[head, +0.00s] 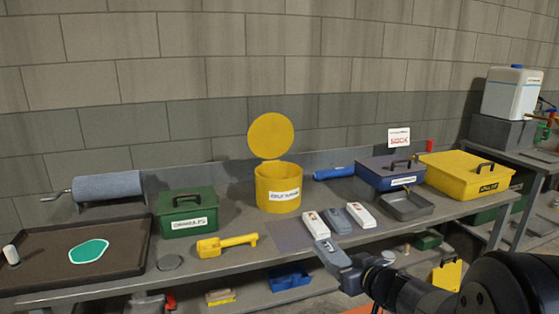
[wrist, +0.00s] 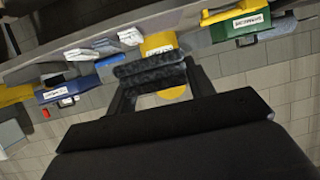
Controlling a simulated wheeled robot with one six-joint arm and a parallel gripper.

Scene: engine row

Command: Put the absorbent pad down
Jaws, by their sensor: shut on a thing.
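My gripper (wrist: 155,82) is shut on the absorbent pad (wrist: 150,71), a dark grey mottled piece held between the two fingers in the wrist view. In the head view my arm comes in from the lower right, and its end is in front of the bench's front edge, near the white packs. The pad is hard to make out there. A dark tray (head: 40,240) with a green puddle (head: 89,251) lies at the bench's left end, well away from my gripper. A yellow bin (head: 278,187) with its round lid up stands mid-bench.
A grey roll (head: 107,187) and green box (head: 187,212) stand at left. A yellow tool (head: 228,245) lies near the front. White packs (head: 315,224), a blue box (head: 388,173), a small grey tray (head: 407,206) and a yellow box (head: 465,175) fill the right.

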